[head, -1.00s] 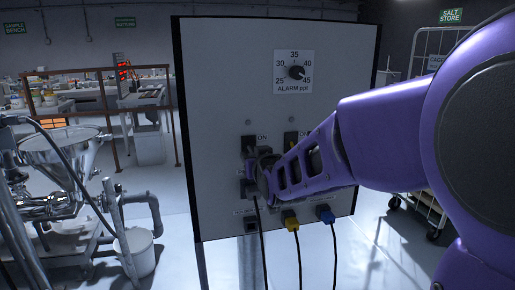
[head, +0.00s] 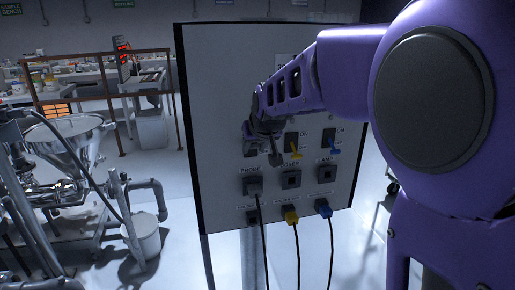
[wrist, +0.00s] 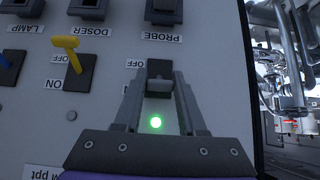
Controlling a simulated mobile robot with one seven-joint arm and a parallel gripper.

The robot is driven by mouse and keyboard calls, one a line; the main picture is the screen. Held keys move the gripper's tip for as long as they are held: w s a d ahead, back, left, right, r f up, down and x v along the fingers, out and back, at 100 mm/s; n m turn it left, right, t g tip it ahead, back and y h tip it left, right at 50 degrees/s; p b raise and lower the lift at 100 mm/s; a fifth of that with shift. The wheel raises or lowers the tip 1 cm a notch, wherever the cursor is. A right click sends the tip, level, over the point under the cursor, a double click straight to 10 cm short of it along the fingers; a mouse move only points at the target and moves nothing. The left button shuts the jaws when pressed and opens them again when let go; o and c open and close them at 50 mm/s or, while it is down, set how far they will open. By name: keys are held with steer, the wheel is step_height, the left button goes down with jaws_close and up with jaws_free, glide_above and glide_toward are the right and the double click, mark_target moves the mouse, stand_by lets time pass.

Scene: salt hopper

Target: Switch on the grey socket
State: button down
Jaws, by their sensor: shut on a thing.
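The upright panel (head: 220,120) carries three sockets, labelled PROBE, DOSER and LAMP, each with a switch above it. A grey plug (head: 253,186) sits in the PROBE socket, its black cord hanging down. My gripper (head: 267,145) is at the switch above that socket and hides most of it. In the wrist view, which is upside down, the fingers are shut on the grey switch lever (wrist: 158,84). A small lamp (wrist: 155,122) between the fingers glows green. The lever's exact tilt is hard to tell.
The yellow lever (head: 296,148) and blue lever (head: 334,145) stand close to the right, both toward OFF. Yellow (head: 290,215) and blue (head: 323,208) plugs sit in the bottom row. A steel hopper (head: 65,140) and white bucket (head: 142,237) stand left.

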stand_by(0.4)
steer(key=shift+c, duration=2.4)
jaws_free()
